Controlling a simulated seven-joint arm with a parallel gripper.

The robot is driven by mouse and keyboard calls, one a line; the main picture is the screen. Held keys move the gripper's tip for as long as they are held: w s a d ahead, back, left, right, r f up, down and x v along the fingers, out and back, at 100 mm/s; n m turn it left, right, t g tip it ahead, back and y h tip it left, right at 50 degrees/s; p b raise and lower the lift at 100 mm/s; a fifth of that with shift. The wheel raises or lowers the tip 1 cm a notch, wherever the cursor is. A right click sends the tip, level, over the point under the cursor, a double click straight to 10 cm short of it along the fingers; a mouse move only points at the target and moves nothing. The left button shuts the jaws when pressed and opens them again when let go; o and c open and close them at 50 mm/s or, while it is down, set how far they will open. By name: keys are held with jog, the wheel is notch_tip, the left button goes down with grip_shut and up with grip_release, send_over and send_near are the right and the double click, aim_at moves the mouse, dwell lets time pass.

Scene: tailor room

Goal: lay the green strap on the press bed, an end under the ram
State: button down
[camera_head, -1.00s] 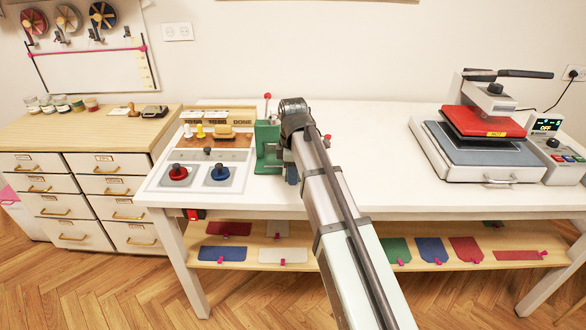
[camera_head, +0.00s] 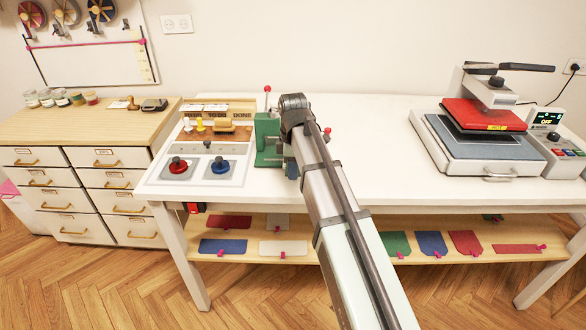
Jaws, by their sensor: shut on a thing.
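A green press (camera_head: 267,140) with a red-knobbed lever stands on the white table, just left of my arm's end. Its ram and bed cannot be clearly made out. My gripper (camera_head: 291,169) is close beside the press on its right and mostly hidden behind my own arm; only a small bluish-dark part shows low by the press. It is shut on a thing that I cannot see. I cannot make out the green strap on the table or at the press; the part behind my arm is hidden.
A red-topped heat press (camera_head: 485,125) stands at the table's right. A white tray (camera_head: 237,177) with red and blue knobbed pieces lies left of the green press. Several coloured pieces, one green (camera_head: 396,244), lie on the lower shelf. The white table top (camera_head: 375,130) is clear mid-right.

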jog(key=shift+f, duration=0.45)
jog(key=c, duration=1)
grip_release()
jog(key=shift+o, duration=0.2)
notch_tip(320, 180, up, 14)
jog(key=shift+f, duration=0.1)
